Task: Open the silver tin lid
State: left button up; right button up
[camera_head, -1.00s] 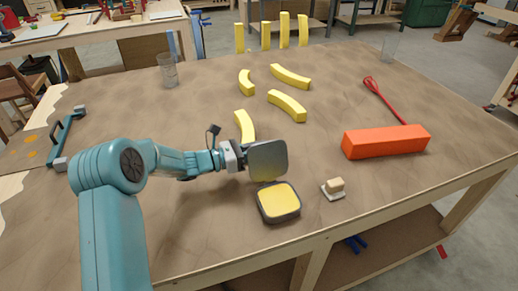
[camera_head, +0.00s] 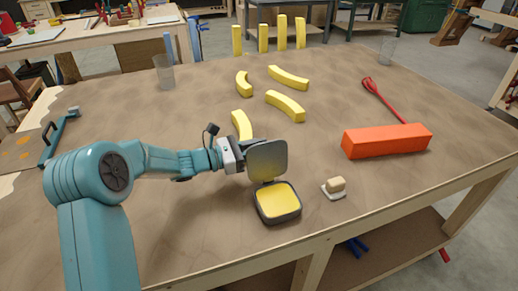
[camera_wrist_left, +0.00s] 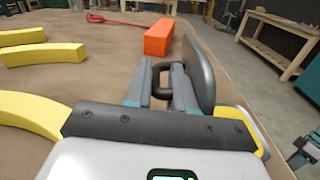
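The silver tin (camera_head: 277,202) stands near the table's front edge, with a yellow inside. Its dark grey lid (camera_head: 267,161) stands up nearly vertical at the tin's back edge. In the left wrist view, the lid (camera_wrist_left: 199,72) is seen edge-on, and its dark loop handle (camera_wrist_left: 161,78) lies between the two fingers. My left gripper (camera_head: 242,157) is behind the lid. The exact contact at the fingertips is partly hidden.
A small beige block on a white dish (camera_head: 334,188) sits right of the tin. An orange block (camera_head: 386,141) and a red utensil (camera_head: 383,100) lie farther right. Several yellow curved pieces (camera_head: 285,105) lie behind the gripper. A glass (camera_head: 164,72) stands at the back left.

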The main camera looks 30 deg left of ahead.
pick_arm(q)
jog(key=b+v, duration=0.2)
jog(key=v, duration=1.4)
jog(key=shift+s+a, duration=0.1)
jog(key=shift+s, duration=0.1)
